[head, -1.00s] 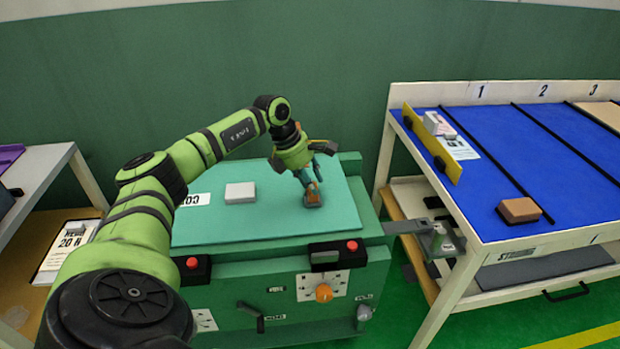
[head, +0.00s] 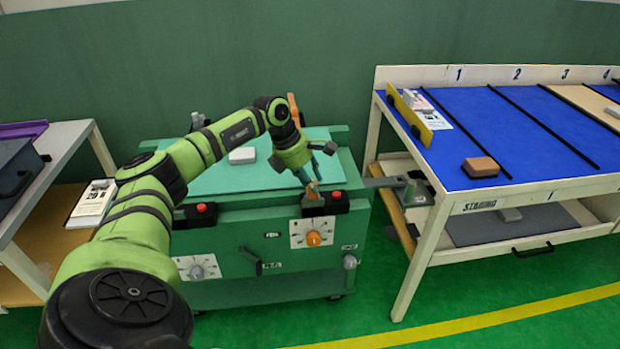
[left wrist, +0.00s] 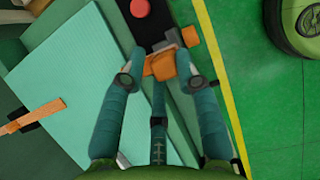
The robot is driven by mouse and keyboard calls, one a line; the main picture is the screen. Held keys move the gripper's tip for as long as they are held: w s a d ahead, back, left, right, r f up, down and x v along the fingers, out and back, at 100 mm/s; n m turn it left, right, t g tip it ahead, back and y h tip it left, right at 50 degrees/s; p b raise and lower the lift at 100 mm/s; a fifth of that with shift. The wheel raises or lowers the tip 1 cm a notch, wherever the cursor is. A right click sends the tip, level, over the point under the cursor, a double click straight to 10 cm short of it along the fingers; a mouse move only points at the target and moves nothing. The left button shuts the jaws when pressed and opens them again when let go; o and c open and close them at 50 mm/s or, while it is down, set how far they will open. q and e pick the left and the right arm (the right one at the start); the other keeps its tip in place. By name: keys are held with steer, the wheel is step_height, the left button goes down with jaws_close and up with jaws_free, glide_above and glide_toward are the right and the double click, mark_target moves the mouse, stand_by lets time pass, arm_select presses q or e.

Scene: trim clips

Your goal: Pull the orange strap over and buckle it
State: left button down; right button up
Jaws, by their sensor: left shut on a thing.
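My left gripper (head: 312,184) is shut on the end of the orange strap (head: 313,190) at the front edge of the green cabinet's teal top. The left wrist view shows the fingertips on either side of the orange piece (left wrist: 160,67), with a grey part (left wrist: 165,46) just beyond it. A black buckle with a red button (head: 337,194) is right beside the held end; its button also shows in the left wrist view (left wrist: 140,8). I cannot tell whether the end is inside the buckle. Another orange piece (head: 294,108) stands at the cabinet's back. My right gripper is not in view.
A second red-buttoned black buckle (head: 201,208) is to the left. A pale block (head: 242,155) lies on the teal top (head: 215,180). An orange knob (head: 313,239) is on the front panel. A blue-topped staging table (head: 470,120) stands right, a grey shelf left.

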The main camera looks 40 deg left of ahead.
arm_select(q)
steer(key=c, duration=1.1)
jaws_free()
steer(key=shift+s+d+f+g, duration=0.3)
steer(key=shift+d+f, duration=0.1)
steer(key=shift+d, duration=0.25)
steer(key=shift+s+r, duration=0.1)
steer(key=shift+r, duration=0.2)
steer(key=shift+a+r, duration=0.2)
steer(key=shift+r, duration=0.05)
steer(key=v, duration=1.1)
steer(key=shift+s+d+r, duration=0.1)
steer(key=shift+s+r, duration=0.1)
steer(key=shift+s, duration=0.05)
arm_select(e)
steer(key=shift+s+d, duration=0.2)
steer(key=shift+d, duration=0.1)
